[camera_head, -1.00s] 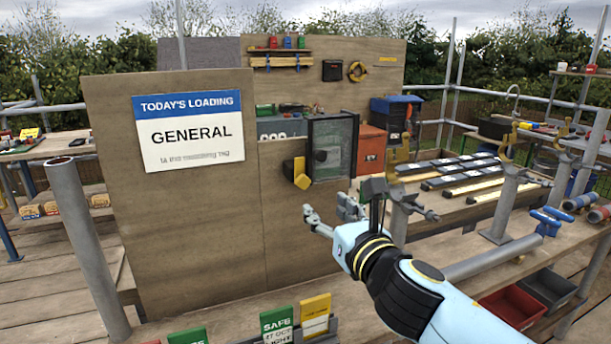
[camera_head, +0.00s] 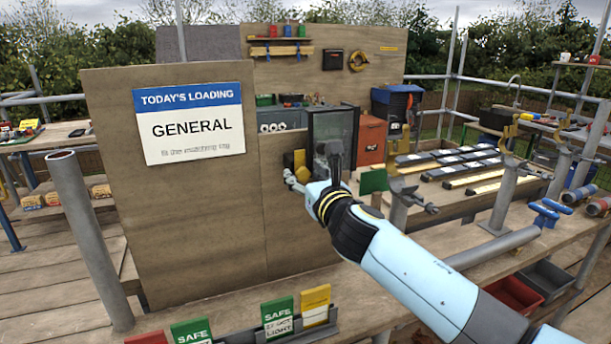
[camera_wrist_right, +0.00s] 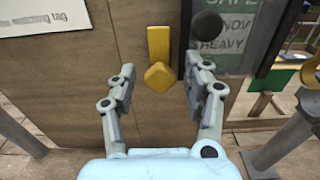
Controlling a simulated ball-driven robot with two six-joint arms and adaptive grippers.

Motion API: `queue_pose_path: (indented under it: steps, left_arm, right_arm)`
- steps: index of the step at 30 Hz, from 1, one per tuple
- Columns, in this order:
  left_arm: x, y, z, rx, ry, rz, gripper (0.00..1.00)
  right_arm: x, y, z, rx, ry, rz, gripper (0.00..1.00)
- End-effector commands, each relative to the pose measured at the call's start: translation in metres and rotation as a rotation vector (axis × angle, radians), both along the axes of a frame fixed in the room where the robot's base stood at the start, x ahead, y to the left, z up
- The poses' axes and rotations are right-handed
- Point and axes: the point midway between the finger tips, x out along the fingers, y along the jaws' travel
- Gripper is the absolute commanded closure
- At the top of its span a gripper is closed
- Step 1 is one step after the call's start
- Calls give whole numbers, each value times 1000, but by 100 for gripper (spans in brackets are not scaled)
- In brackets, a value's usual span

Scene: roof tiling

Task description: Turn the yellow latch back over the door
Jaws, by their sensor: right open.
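The yellow latch (camera_head: 299,161) is on the wooden board, just left of the door (camera_head: 345,129) with its grey frame. In the right wrist view the latch (camera_wrist_right: 160,62) hangs straight down, its pointed knob at the bottom, and does not cross the door (camera_wrist_right: 243,32). A dark round knob (camera_wrist_right: 207,26) is on the door edge. My right gripper (camera_wrist_right: 160,75) is open, with one finger on each side of the latch's lower part. No contact is visible. In the head view my right gripper (camera_head: 293,180) partly hides the latch's lower end. My left gripper is not in view.
A "GENERAL" sign (camera_head: 190,124) is on the board's left. A green plate (camera_head: 374,181) stands right of my right wrist. A rack of coloured tags (camera_head: 280,316) is at the front edge. A metal post (camera_head: 88,235) rises at left.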

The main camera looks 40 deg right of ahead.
Motion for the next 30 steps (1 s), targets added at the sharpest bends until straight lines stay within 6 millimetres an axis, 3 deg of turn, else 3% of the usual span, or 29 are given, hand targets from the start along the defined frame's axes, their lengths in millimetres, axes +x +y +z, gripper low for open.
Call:
queue_pose_path:
  steps: [2,13,23,30]
  left_arm:
    - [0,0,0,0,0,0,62]
    - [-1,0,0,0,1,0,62]
    - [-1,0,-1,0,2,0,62]
    - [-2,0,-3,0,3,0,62]
  right_arm:
    - [0,0,0,0,0,0,52]
    - [0,0,0,0,0,0,100]
    - [0,0,0,34,-8,0,100]
    - [-1,-1,0,164,-39,0,100]
